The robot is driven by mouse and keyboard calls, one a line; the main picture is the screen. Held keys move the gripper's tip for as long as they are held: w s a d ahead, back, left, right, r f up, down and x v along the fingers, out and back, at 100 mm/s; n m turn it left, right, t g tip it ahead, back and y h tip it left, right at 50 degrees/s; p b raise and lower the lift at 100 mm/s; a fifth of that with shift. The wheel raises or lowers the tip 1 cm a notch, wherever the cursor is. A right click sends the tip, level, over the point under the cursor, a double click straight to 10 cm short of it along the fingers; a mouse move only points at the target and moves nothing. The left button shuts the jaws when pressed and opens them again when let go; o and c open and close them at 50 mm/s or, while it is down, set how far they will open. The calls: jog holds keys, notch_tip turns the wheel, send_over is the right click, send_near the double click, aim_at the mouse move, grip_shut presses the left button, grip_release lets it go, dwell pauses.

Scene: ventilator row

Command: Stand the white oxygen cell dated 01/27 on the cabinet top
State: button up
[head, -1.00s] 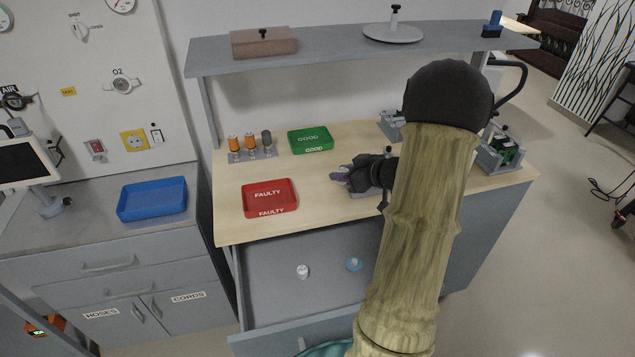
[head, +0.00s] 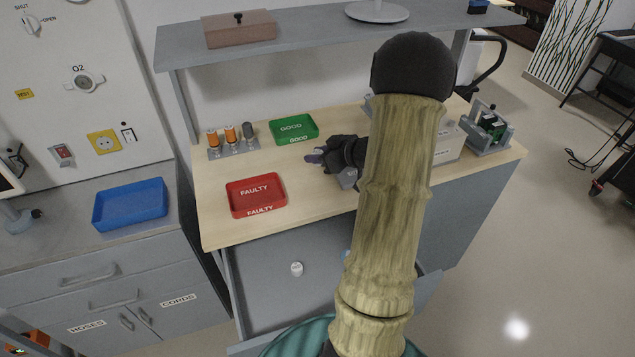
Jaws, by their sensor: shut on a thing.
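A white cell (head: 297,268) stands in the open drawer (head: 262,290) below the cabinet top. Its date is too small to read. A blue item (head: 347,254) in the drawer is almost wholly hidden behind my arm. My gripper (head: 314,158) is over the wooden cabinet top (head: 220,226), right of the red tray and in front of the green tray. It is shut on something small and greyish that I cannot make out. My forearm hides part of the cabinet top and drawer.
A red FAULTY tray (head: 256,208), a green GOOD tray (head: 294,138) and a rack (head: 234,150) with orange and grey cells stand on the top. A grey shelf (head: 310,33) overhangs the back. A blue tray (head: 130,204) sits on the left counter.

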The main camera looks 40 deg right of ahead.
send_over(318, 187)
notch_tip(318, 187, down, 5)
jog(key=shift+r, duration=0.15)
notch_tip(318, 187, down, 3)
jog(key=shift+f+b, duration=0.1)
jog(key=shift+b, duration=0.2)
jog(key=shift+d+f, duration=0.1)
jog(key=shift+f, duration=0.2)
jog(key=shift+s, duration=0.15)
jog(key=shift+f, duration=0.1)
jog(key=o, duration=1)
jog(key=shift+c, duration=0.2)
